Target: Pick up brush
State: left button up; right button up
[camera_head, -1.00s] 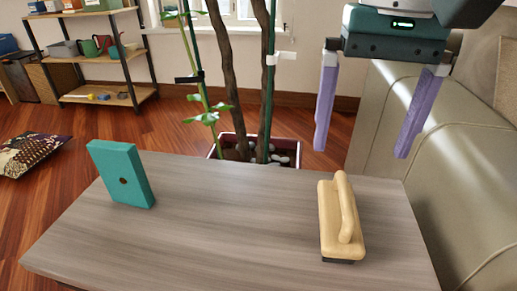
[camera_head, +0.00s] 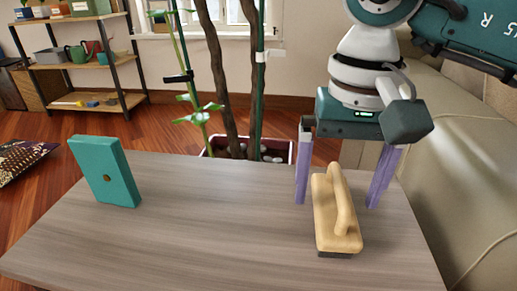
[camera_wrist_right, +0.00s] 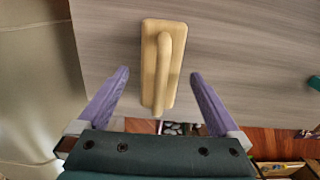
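The brush (camera_head: 335,215) has a pale wooden body with a raised handle and a dark underside. It lies on the right part of the grey wooden table (camera_head: 220,215). My right gripper (camera_head: 335,203) is open, its purple fingers pointing down at the brush's far end, one finger to each side. In the right wrist view the brush (camera_wrist_right: 162,65) shows ahead of and between the open fingers, with gaps on both sides and no contact visible. My left gripper is in neither view.
A potted plant (camera_head: 272,150) stands behind the table. A beige sofa (camera_head: 470,190) runs along the right side. The table's middle is clear.

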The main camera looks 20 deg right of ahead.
aim_at(340, 182)
jog(key=c, duration=1.5)
notch_tip(340, 182, up, 20)
jog(key=p, duration=0.6)
